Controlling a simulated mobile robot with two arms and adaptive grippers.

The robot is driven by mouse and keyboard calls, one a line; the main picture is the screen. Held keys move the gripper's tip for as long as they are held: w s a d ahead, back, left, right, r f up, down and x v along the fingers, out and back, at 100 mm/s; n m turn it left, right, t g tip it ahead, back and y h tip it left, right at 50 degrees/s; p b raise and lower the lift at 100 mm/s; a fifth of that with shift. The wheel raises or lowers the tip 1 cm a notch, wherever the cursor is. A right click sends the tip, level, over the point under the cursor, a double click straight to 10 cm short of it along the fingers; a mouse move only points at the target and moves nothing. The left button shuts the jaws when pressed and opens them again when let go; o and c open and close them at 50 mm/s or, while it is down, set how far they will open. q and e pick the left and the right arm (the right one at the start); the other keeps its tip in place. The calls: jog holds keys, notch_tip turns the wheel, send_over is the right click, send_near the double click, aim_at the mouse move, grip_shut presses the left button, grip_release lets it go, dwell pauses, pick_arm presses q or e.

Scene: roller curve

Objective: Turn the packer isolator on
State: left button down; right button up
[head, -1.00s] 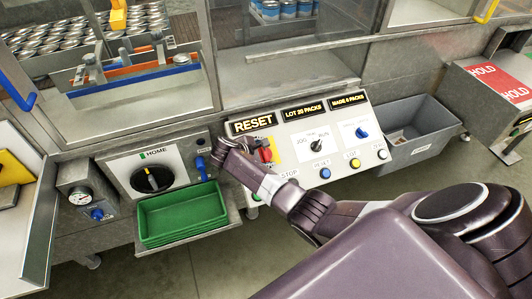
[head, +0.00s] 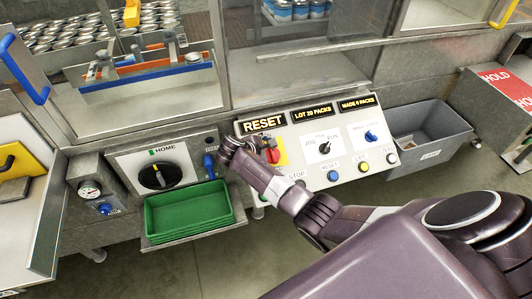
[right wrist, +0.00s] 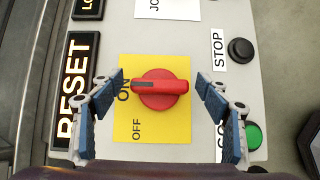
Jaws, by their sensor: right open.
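The packer isolator is a red rotary switch (head: 272,154) on a yellow plate marked ON and OFF, on the white control panel. In the right wrist view its red handle (right wrist: 165,86) lies level across the picture. The handle's dark mark is at its left end, by the word ON; OFF is lower on the plate (right wrist: 178,131). My right gripper (right wrist: 162,88) is open, with one blue-padded finger to each side of the handle, apart from it. In the head view the right gripper (head: 238,150) partly hides the switch's left side. My left gripper is not in view.
The panel (head: 300,150) bears a lit RESET display (head: 263,124), a black selector (head: 325,148), a blue selector (head: 371,137) and several buttons. The black STOP button (right wrist: 240,49) and green button (right wrist: 253,136) lie near the right finger. A green tray (head: 188,211) sits left.

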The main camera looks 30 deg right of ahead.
jog(key=v, duration=1.1)
jog(key=shift+a+f, duration=0.1)
